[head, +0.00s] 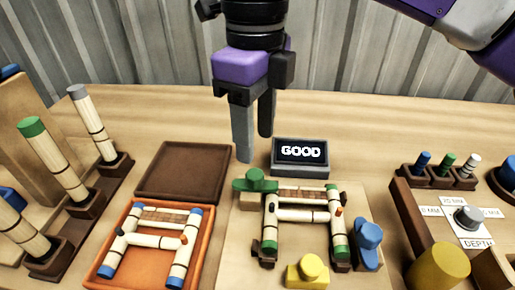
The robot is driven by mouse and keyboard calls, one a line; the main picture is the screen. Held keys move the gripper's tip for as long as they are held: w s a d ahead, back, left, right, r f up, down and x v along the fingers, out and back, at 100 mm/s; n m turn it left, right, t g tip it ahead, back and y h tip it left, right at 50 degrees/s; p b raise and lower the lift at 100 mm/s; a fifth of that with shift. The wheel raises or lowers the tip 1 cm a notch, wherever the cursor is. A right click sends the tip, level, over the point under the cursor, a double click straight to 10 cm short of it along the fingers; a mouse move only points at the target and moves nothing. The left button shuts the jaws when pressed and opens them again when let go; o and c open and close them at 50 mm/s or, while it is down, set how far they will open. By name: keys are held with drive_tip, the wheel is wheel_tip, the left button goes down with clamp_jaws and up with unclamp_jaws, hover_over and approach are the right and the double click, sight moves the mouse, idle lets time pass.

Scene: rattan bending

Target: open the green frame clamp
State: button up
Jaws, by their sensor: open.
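The green frame clamp (256,181) sits at the back left corner of a bamboo frame (302,215) on a light board (240,270). It has a round green knob on top, and I cannot tell whether it is shut on the frame. My gripper (254,148) hangs pointing down, above and behind the clamp, with its two grey fingers apart and nothing between them. The fingertips do not appear to touch the clamp.
A blue clamp (368,244) and yellow clamp (309,270) sit by the frame. An orange tray (205,275) holds another frame. A brown tray (185,170) is empty. Bamboo rods stand left; a depth dial (467,218) is right.

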sight(256, 174)
drive_tip(key=shift+w+f, duration=0.15)
drive_tip(key=shift+f, duration=0.45)
wheel_tip(256, 174, down, 7)
drive_tip(key=shift+r+b, duration=0.2)
drive_tip(key=shift+b, duration=0.4)
drive_tip(key=shift+c, duration=0.2)
clamp_jaws()
